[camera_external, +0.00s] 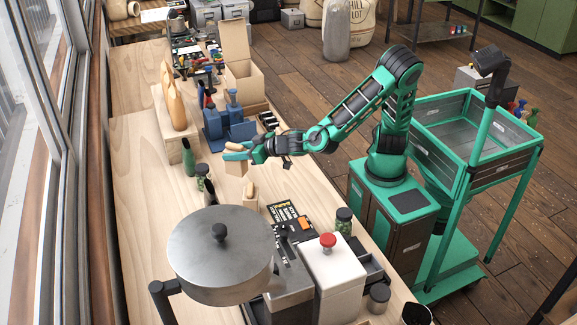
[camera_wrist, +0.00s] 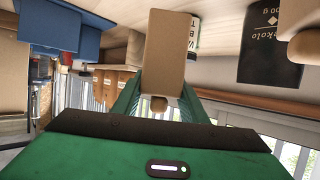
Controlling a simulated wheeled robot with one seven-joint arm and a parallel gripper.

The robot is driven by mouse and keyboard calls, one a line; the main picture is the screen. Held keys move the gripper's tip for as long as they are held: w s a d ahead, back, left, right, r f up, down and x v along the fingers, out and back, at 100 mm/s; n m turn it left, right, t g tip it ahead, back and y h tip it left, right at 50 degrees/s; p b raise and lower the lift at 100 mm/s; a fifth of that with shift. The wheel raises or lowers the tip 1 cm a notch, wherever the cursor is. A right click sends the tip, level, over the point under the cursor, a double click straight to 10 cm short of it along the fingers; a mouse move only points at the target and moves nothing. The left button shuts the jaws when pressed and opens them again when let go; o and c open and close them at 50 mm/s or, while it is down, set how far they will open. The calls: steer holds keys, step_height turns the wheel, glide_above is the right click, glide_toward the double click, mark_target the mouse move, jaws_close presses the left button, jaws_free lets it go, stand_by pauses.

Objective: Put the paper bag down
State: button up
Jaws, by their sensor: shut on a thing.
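My gripper (camera_external: 238,156) is shut on a tan paper bag (camera_external: 236,168) above the left-hand workbench. In the wrist view the bag's plain brown face (camera_wrist: 165,50) stands between my green fingers (camera_wrist: 158,103). In the external view the fingers cover part of the bag. I cannot tell whether its base touches the bench. A similar small tan item (camera_external: 251,190) stands just in front of it.
The wooden bench (camera_external: 140,215) has clear room on its left. A blue rack (camera_external: 218,122) and an open cardboard box (camera_external: 240,80) stand behind the gripper. Dark green bottles (camera_external: 189,158) stand to the left. A large metal drum lid (camera_external: 220,250) is in front.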

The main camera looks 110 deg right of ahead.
mark_target(237, 166)
steer(key=shift+f, duration=3.2)
steer(key=shift+f, duration=0.1)
steer(key=o, duration=1.2)
steer(key=v, duration=1.2)
